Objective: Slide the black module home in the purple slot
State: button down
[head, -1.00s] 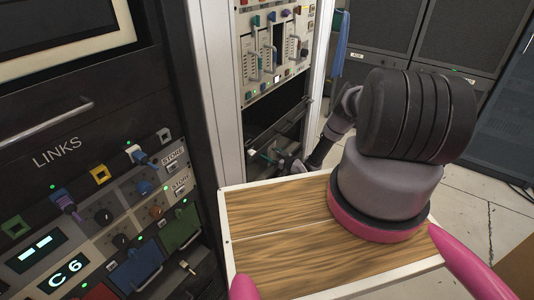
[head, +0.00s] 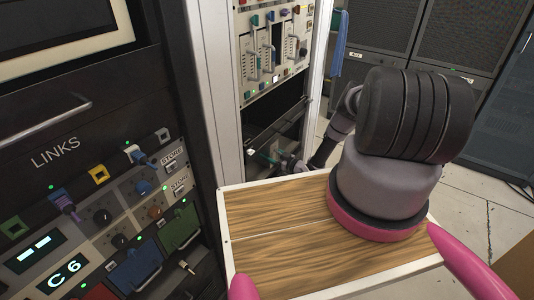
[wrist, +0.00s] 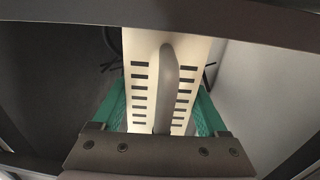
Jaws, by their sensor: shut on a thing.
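In the wrist view, my gripper (wrist: 160,112) has its two teal fingers along either side of a module with a cream, slotted face (wrist: 145,70) and a long grey handle (wrist: 166,80) down its middle. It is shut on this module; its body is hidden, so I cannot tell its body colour. In the head view my gripper (head: 269,152) is small, in the dark bay below the upper panel. The upper panel has a row of coloured tabs, with a purple tab (head: 283,13) above a dark gap (head: 277,38) among white-handled modules.
A wood-topped tray with a white rim (head: 270,238) fills the lower middle. The LINKS rack (head: 60,150) with knobs and coloured sockets stands close on the left. A white rack post (head: 212,90) divides it from the bay. A blue cloth (head: 340,40) hangs right of it.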

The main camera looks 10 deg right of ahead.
jog(key=v, duration=0.8)
dwell(1.9)
jog(key=shift+s+d, duration=0.1)
grip_release()
jog(key=v, duration=1.2)
